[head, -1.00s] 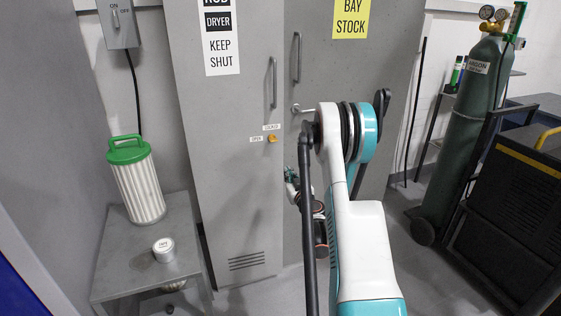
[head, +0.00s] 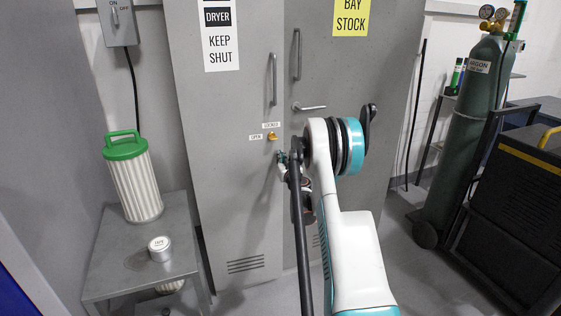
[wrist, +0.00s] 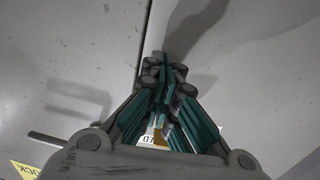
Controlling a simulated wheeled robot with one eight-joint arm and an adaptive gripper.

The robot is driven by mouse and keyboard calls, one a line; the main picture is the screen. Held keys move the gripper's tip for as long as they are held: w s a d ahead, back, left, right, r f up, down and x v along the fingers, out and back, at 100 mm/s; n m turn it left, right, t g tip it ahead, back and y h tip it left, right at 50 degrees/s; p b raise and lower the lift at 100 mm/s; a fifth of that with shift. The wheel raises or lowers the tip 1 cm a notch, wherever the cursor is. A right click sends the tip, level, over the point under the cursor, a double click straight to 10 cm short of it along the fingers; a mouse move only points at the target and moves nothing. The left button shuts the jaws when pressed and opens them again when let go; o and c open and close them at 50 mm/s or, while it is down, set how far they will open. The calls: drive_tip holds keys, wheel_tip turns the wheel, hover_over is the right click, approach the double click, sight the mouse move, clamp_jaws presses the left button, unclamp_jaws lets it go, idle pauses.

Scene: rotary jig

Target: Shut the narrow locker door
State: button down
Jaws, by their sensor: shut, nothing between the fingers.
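The narrow locker door (head: 225,190) is the tall grey panel on the left in the head view, with a "KEEP SHUT" sign and a vertical handle (head: 273,80). It looks about level with the wider door beside it; I cannot tell whether a small gap remains. A yellow latch knob (head: 272,136) sits near its right edge, between "LOCKED" and "OPEN" labels. My gripper (head: 282,157) is just below and right of the knob, near the door's edge. In the wrist view my gripper (wrist: 168,65) is shut and empty before the seam; contact is unclear. Its fingers partly cover the knob.
The wider door (head: 375,75) with a lever handle (head: 309,107) stands to the right. A small metal table (head: 110,285) with a green-lidded canister (head: 135,185) and a tin (head: 160,248) is at left. A gas cylinder (head: 470,120) on a cart stands at right.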

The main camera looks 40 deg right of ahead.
drive_tip(key=shift+w+d, duration=0.15)
drive_tip(key=shift+w, duration=0.2)
drive_tip(key=shift+w, duration=0.1)
drive_tip(key=w+d+y, duration=0.1)
drive_tip(key=w+d+n+y, duration=0.1)
drive_tip(key=w, duration=0.1)
drive_tip(key=shift+w+r+t, duration=0.2)
drive_tip(key=shift+w+t, duration=0.05)
drive_tip(key=shift+t, duration=0.15)
